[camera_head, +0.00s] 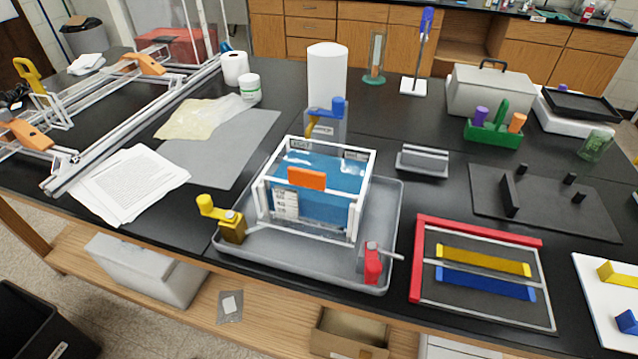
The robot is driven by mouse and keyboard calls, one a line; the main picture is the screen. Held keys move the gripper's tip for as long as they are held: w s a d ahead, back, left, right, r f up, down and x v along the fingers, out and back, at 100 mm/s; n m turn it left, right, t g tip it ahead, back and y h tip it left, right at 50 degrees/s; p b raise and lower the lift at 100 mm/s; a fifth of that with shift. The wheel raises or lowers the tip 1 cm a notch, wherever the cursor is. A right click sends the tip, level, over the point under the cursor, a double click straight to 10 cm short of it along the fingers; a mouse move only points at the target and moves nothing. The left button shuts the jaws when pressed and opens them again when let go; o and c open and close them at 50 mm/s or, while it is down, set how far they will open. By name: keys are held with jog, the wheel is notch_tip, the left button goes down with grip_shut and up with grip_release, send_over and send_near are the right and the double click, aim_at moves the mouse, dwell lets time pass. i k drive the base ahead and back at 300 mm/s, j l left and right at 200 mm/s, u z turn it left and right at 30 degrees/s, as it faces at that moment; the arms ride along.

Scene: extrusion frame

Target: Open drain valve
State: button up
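A clear tank (322,225) with a white frame holds blue liquid and stands in a grey tray (300,268). An orange block (306,178) sits at the tank's front. A yellow valve (232,229) with a raised, left-pointing yellow knob is at the tray's left, by a pale tube running to the tank. A red valve-like part (371,266) with a grey rod pointing right is at the tray's front right. A blue-handled fitting (337,107) is behind the tank. No readable label tells which is the drain valve. My gripper is not in view.
An extrusion frame (120,110) with orange brackets lies at left, near papers (128,183). A red-edged frame (478,225) with yellow and blue bars lies right of the tray. A white cylinder (327,72) stands behind. Bare black table shows left of the tray.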

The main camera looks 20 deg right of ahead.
aim_at(205, 202)
jog(key=k+j, duration=0.15)
jog(key=j, duration=1.05)
jog(key=k+u, duration=0.05)
jog(key=k, duration=0.05)
